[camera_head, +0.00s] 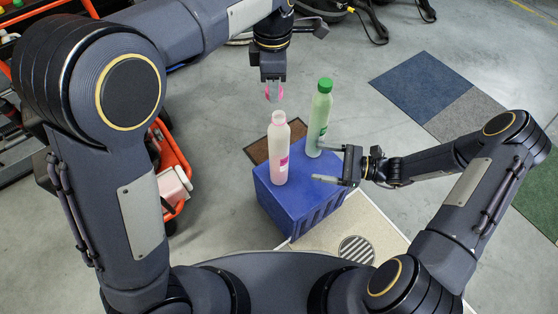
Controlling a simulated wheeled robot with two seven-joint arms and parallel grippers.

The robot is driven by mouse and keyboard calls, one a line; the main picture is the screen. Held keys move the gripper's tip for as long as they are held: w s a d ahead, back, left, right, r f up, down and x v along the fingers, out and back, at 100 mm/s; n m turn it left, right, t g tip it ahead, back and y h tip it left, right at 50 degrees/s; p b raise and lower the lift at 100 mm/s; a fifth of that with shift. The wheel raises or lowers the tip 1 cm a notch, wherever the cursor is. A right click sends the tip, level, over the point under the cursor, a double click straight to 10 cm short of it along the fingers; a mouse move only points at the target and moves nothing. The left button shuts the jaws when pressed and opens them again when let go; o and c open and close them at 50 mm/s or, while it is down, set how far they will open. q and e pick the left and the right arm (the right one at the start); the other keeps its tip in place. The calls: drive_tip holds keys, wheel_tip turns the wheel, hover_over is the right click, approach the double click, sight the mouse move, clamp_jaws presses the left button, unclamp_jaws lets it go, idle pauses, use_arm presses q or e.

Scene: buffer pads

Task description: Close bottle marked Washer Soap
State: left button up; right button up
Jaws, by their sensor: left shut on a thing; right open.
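A translucent bottle with pink liquid (278,158) and a pink label stands upright on a blue crate (283,212); its pale neck shows no cap. My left gripper (273,90) is above that bottle, pointing down and shut on a small pink cap (268,94), apart from the neck. A pale green bottle (318,125) with a green cap (325,85) stands upright behind and to the right on the crate. My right gripper (325,164) is open beside the bottles, its fingers pointing left; I see nothing between them. The label text is too small to read.
An orange cart (176,160) with a pale container (172,187) stands at the left. A brown mat (257,151) lies behind the crate. A floor drain (357,249) is in front. Blue and grey floor mats (418,85) lie on open floor at the right.

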use_arm(q)
drive_tip(key=shift+s+d+r+n, duration=0.2)
drive_tip(key=shift+d+r+n, duration=0.1)
drive_tip(key=shift+d+n, duration=0.3)
use_arm(e)
drive_tip(key=f, duration=0.1)
drive_tip(key=m+t, duration=0.1)
drive_tip(key=f+m, duration=0.1)
drive_tip(key=shift+w+a+f+y, duration=0.25)
drive_tip(key=shift+f+y, duration=0.05)
drive_tip(key=shift+a, duration=0.1)
drive_tip(key=x, duration=1.1)
drive_tip(key=shift+w+a, duration=0.25)
drive_tip(key=shift+a, duration=0.1)
use_arm(q)
drive_tip(key=shift+a, duration=0.1)
use_arm(e)
drive_tip(key=c, duration=1.5)
use_arm(q)
hover_over(279, 115)
drive_tip(key=shift+f, duration=2.45)
drive_tip(key=shift+f, duration=0.1)
